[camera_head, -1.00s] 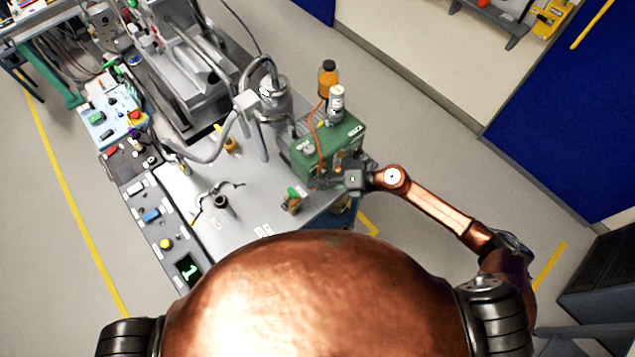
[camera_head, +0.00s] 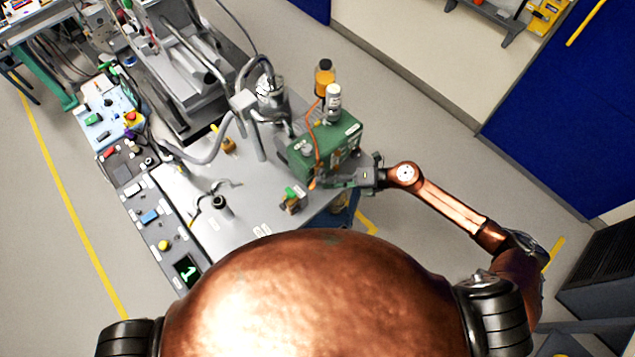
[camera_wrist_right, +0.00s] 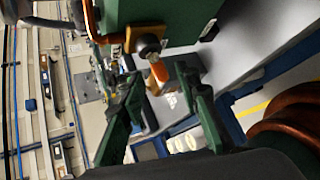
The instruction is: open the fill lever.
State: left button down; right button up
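A green box unit (camera_head: 325,150) stands at the table's right corner, with an orange hose down its front. My right gripper (camera_head: 335,180) is at its lower front side. In the right wrist view, my right gripper (camera_wrist_right: 165,95) has its two dark green-looking fingers spread apart with nothing held between them. Beyond the fingers are a dark round knob (camera_wrist_right: 148,45) on a brass-coloured part and a small orange-red piece (camera_wrist_right: 158,72). I cannot tell for sure which of these is the fill lever. No contact with them is clear. My left gripper is out of view.
A small green and orange fitting (camera_head: 291,200) stands on the grey table (camera_head: 255,205) left of the gripper. A metal vessel (camera_head: 270,95) is behind. Control panels line the left edge.

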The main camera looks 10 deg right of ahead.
jog(key=v, duration=0.7)
jog(key=shift+d+r, duration=0.2)
jog(key=shift+d, duration=0.1)
jog(key=shift+s, duration=0.1)
jog(key=shift+c, duration=0.5)
